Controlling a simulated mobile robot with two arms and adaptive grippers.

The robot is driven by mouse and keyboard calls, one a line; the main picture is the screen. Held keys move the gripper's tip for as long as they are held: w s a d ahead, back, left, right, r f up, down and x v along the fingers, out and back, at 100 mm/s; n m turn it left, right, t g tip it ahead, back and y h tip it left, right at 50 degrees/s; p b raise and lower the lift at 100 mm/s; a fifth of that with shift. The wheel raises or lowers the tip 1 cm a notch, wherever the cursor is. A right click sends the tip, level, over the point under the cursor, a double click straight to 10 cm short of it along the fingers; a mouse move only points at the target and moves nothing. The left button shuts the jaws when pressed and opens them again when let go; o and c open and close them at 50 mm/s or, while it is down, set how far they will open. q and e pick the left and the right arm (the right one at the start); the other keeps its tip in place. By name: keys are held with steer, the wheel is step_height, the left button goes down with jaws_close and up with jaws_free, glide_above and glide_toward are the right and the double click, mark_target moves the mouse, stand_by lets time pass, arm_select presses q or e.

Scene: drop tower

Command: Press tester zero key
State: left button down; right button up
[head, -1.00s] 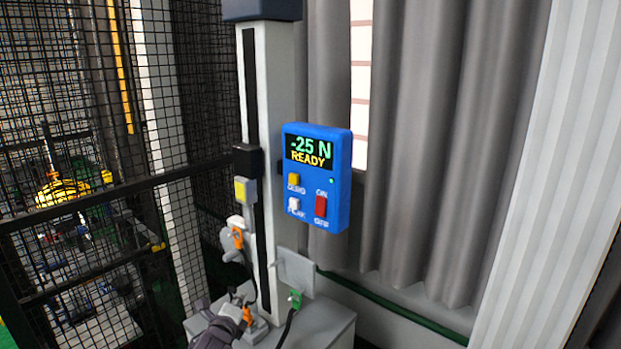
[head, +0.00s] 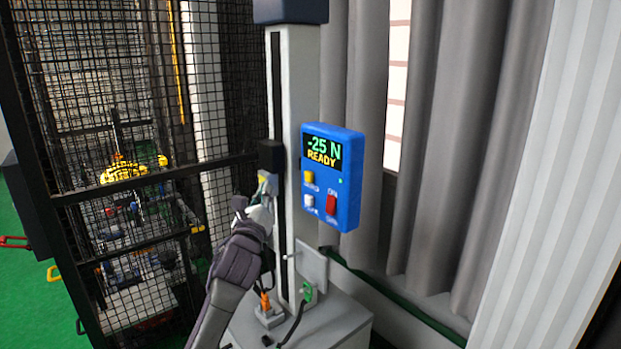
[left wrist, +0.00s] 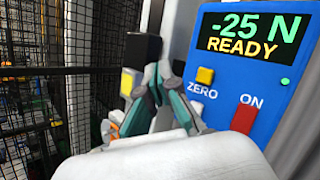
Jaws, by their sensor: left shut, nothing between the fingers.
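The blue tester (head: 346,188) is mounted beside the light column, and its screen reads -25 N and READY. Its yellow zero key (head: 308,177) is under the screen. The key also shows in the left wrist view (left wrist: 205,76), labelled ZERO. A white key (head: 309,201) sits below it, and a red ON/OFF switch (head: 331,204) is to the right. My left gripper (head: 266,182) is shut and empty, in front of the column and left of the tester. In the left wrist view its fingertips (left wrist: 157,70) appear left of the zero key, apart from it. My right gripper is not in view.
The column (head: 299,80) carries a black block (head: 270,155) close to my left gripper. A plate (head: 311,267) and clips with cables are at its base. A black mesh fence (head: 110,187) stands left, and grey curtains (head: 450,140) hang behind right.

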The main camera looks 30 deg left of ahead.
arm_select(q)
steer(key=b, duration=0.4)
glide_toward(305, 167)
steer(key=w+a+r, duration=0.1)
steer(key=w+a, duration=0.1)
steer(key=shift+w+a, duration=0.2)
steer(key=shift+w, duration=0.05)
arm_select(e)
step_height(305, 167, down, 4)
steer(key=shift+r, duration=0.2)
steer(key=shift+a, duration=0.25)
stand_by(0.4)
arm_select(q)
steer(key=shift+w, duration=0.1)
steer(key=shift+w+d, duration=0.2)
steer(key=shift+w, duration=0.1)
